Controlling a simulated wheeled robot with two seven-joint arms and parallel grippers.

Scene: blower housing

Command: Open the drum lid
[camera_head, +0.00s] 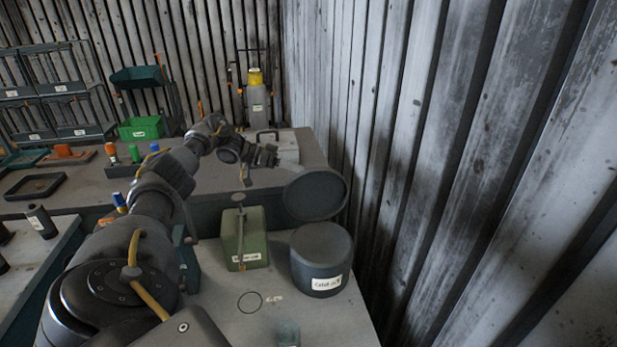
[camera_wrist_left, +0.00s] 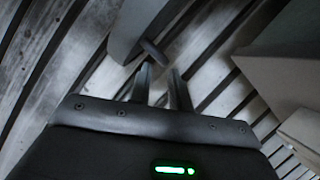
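The dark grey drum (camera_head: 318,275), with a white label on its front, stands on the near bench by the corrugated wall. A round dark disc (camera_head: 315,194), which looks like the drum lid, is tilted up behind and above it. My left gripper (camera_head: 270,156) is at the disc's upper left edge. In the left wrist view, the lid (camera_wrist_left: 132,28) shows nearly edge-on, with a short bar-like handle (camera_wrist_left: 152,51) just beyond my left fingertips (camera_wrist_left: 159,72). The fingers are apart and do not appear to grip the handle. My right gripper is out of view.
A green canister (camera_head: 244,240) stands left of the drum. A clear jar (camera_head: 288,334) is at the front edge. A pale box (camera_head: 286,150) sits behind the gripper. The corrugated wall (camera_head: 420,150) closes off the right side.

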